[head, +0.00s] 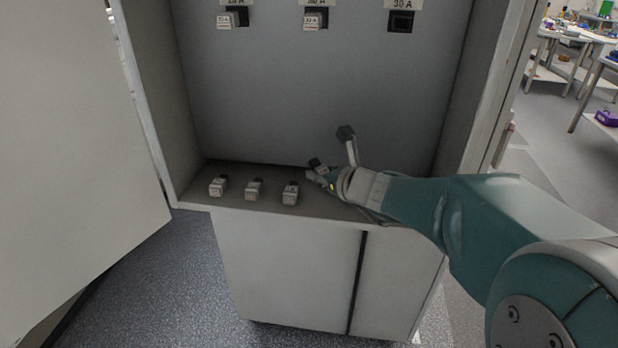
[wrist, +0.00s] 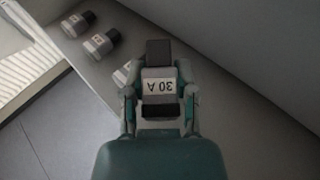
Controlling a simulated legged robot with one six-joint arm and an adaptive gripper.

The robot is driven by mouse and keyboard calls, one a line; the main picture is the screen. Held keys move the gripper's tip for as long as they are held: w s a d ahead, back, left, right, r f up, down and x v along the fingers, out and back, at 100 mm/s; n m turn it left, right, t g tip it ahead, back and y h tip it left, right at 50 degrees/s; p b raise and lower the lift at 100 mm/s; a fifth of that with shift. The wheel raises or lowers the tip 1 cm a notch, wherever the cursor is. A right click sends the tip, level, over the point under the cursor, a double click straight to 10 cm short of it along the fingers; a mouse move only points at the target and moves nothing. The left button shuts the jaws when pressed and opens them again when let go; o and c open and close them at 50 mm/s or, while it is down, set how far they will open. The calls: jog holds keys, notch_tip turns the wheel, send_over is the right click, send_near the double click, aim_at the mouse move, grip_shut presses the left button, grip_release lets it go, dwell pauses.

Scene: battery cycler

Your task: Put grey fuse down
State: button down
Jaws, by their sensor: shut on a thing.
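My gripper (wrist: 158,98) is shut on a grey fuse (wrist: 158,88) in the wrist view. The fuse has a white label reading 30 A, upside down in the picture, and a dark end pointing away from my wrist. In the head view my gripper (head: 335,165) is over the right part of the cabinet's ledge (head: 240,172). The held fuse is hard to make out there, and I cannot tell whether it touches the ledge.
Three other fuses stand in a row on the ledge: left (head: 218,186), middle (head: 254,189) and right (head: 290,193), the last close to my gripper. Two fuses sit in the upper panel (head: 310,90); the right socket (head: 401,22) looks empty. Cabinet side walls flank the ledge.

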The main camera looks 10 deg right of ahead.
aim_at(319, 197)
jog(key=shift+w+a+f, duration=0.2)
jog(key=shift+w+f, duration=0.3)
jog(key=shift+f, duration=0.15)
jog(key=shift+w+d+f, duration=0.15)
jog(key=shift+w+f, duration=0.05)
jog(key=shift+f, duration=0.05)
jog(key=f, duration=0.3)
jog(key=shift+w+d+f, duration=0.2)
jog(key=shift+w+f, duration=0.05)
jog(key=shift+f, duration=0.05)
jog(key=shift+a, duration=0.25)
jog(key=shift+c, duration=2)
grip_release()
jog(key=shift+f, duration=0.1)
jog(key=shift+d, duration=0.1)
